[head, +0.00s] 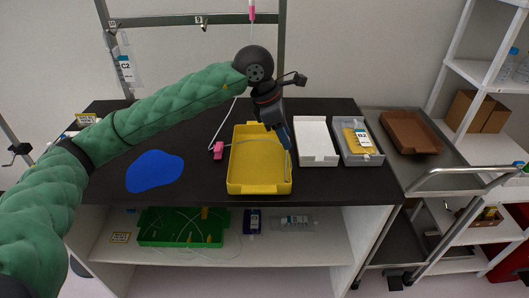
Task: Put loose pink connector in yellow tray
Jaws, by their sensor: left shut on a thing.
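A pink connector (218,150) lies on the dark table top just left of the yellow tray (260,188), with a thin pale line running up from it. My left gripper (287,146) reaches over the right part of the tray, blue fingers pointing down. It is shut on what looks like a thin pale tube (289,165). The tube's end at the fingertips is too small to make out. A thin line also curves across the inside of the tray. Another pink piece (252,12) hangs at the rack above. My right gripper is not in view.
A white tray (316,158) and a grey tray (366,158) with a yellow item stand right of the yellow tray. A brown tray (410,145) sits on a metal cart. A flat blue patch (154,171) lies on the left.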

